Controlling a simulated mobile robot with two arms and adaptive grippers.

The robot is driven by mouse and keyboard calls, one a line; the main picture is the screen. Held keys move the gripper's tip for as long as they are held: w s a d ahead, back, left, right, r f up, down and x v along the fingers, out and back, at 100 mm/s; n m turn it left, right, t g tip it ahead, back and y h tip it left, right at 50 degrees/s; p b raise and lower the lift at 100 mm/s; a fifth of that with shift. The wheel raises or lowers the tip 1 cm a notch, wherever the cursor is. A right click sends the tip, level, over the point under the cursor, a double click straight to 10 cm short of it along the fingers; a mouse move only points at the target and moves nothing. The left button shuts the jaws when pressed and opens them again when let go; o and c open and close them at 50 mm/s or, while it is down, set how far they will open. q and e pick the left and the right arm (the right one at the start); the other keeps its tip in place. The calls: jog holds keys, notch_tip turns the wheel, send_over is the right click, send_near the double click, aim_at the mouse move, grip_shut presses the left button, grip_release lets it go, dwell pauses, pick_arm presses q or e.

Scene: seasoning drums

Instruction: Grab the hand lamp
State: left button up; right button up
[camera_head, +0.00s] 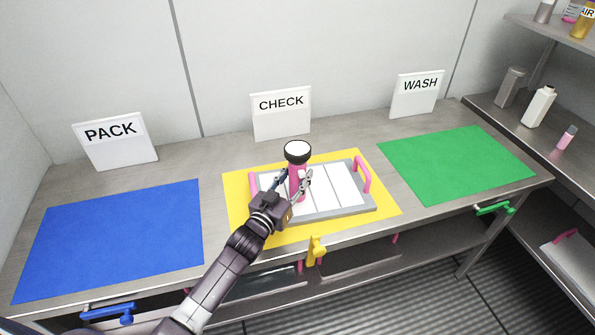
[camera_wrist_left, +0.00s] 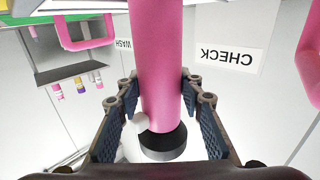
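The hand lamp (camera_head: 297,171) has a pink handle and a black head with a white lens on top. It stands upright at the grey tray (camera_head: 340,212) on the yellow mat. In the left wrist view its pink handle (camera_wrist_left: 158,60) runs down the middle, with the black head low in the picture. My left gripper (camera_head: 292,181) is at the lamp, one finger on each side of the handle. The fingers (camera_wrist_left: 158,90) look spread, with their tips close to the handle; firm contact does not show. My right gripper is out of view.
The tray has white panels and a pink handle (camera_head: 362,175) at its right end. A blue mat (camera_head: 110,240) lies left and a green mat (camera_head: 456,165) right, both bare. The CHECK sign (camera_head: 281,114) stands behind the tray. Shelves with bottles (camera_head: 539,106) are at right.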

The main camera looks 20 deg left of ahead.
pick_arm(q)
jog(key=shift+r, duration=0.1)
jog(key=c, duration=0.7)
